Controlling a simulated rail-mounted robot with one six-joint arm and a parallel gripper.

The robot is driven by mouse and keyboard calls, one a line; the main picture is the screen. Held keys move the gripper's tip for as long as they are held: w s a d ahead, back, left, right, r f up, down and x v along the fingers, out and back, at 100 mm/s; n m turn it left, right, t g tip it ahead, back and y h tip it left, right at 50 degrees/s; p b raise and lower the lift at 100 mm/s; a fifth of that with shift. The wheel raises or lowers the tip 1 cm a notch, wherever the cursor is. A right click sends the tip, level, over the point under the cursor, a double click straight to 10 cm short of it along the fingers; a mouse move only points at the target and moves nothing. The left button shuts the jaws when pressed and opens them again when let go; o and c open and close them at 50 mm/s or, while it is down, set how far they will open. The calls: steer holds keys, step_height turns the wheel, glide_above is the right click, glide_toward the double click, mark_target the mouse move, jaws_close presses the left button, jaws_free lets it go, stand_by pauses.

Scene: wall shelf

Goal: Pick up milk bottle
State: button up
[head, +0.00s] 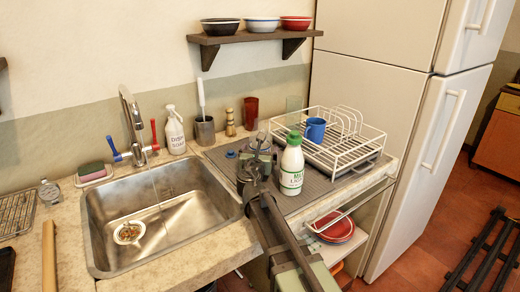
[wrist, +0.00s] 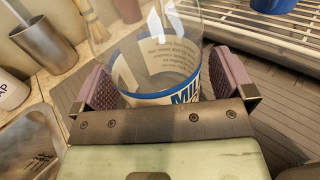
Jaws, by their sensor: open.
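A clear glass bottle (wrist: 150,62) with a white and blue label reading "MIL" fills the middle of the wrist view. It stands between the two purple pads of my open gripper (wrist: 165,88); a small gap shows on the right, and contact on the left cannot be told. In the head view my gripper (head: 258,158) is over the grey drain mat (head: 320,186) and hides most of this bottle. A white bottle (head: 291,168) with a green cap and green lettering stands upright just right of my gripper in the head view.
A white wire dish rack (head: 345,155) with a blue mug (head: 315,130) stands behind and to the right. The steel sink (head: 165,205) lies left. A grey utensil cup (head: 204,131), a red glass (head: 250,113) and a soap bottle (head: 174,131) stand along the wall.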

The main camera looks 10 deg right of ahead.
steer(key=shift+w+d, duration=0.15)
steer(key=shift+w, duration=0.2)
steer(key=shift+s, duration=0.1)
steer(key=c, duration=1)
steer(key=shift+c, duration=0.2)
